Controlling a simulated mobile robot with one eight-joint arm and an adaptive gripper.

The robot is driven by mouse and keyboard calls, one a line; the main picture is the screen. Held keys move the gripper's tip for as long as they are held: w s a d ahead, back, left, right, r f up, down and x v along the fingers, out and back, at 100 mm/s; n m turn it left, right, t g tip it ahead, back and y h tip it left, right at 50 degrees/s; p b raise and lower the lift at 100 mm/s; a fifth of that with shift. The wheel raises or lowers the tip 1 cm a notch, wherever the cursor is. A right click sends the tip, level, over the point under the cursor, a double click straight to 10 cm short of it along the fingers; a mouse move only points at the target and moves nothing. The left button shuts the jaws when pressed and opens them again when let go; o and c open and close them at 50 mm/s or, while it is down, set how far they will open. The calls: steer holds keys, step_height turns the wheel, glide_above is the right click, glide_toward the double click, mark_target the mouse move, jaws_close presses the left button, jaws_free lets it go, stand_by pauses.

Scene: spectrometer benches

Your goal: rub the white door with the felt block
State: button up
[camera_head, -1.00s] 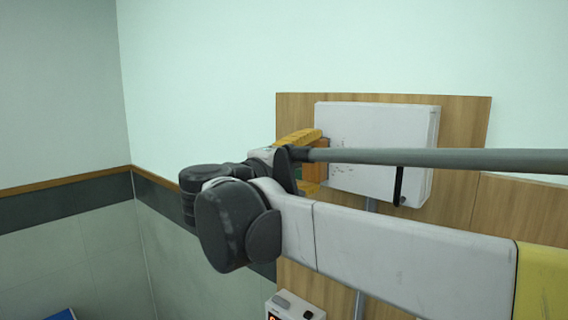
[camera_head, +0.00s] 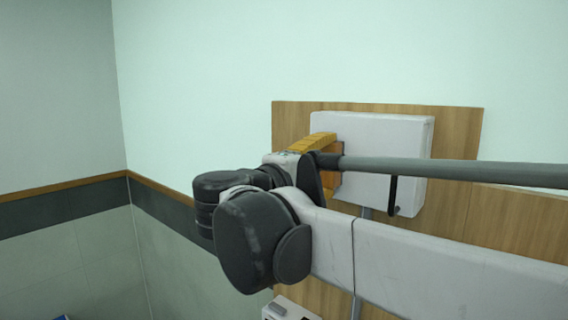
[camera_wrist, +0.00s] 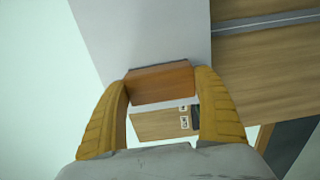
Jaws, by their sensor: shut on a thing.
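The white door (camera_head: 385,140) is the face of a white box on a wooden board, with a dark handle (camera_head: 392,196) at its lower right. My gripper (camera_head: 325,165) is at the door's left part, its yellow fingers pointing toward it. In the wrist view, my gripper (camera_wrist: 160,88) is shut on the brown-orange felt block (camera_wrist: 160,80), one finger at each side. The block's far edge lies against or very near the white door (camera_wrist: 145,30); I cannot tell whether it touches. My arm hides part of the door in the head view.
The wooden board (camera_head: 455,140) surrounds the white box on the wall. A pale device (camera_head: 288,309) stands below, partly cut off. A labelled wooden surface (camera_wrist: 150,125) shows below the block in the wrist view. The space left of the board is open.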

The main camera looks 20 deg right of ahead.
mark_target(372, 168)
steer(key=shift+s+d+p, duration=0.3)
steer(key=shift+s+d, duration=0.5)
steer(key=shift+s, duration=0.3)
steer(key=shift+s+d+p, duration=0.3)
steer(key=shift+s+d, duration=0.45)
steer(key=shift+s, duration=0.3)
steer(key=shift+s+d+p, duration=0.3)
steer(key=shift+s+d, duration=0.5)
steer(key=shift+s, duration=0.3)
steer(key=shift+a, duration=0.1)
steer(key=shift+s+a, duration=0.15)
steer(key=shift+a, duration=0.1)
steer(key=shift+v, duration=2.55)
steer(key=shift+s+a, duration=0.1)
steer(key=v, duration=0.2)
steer(key=shift+s+a, duration=0.25)
steer(key=shift+a, duration=0.1)
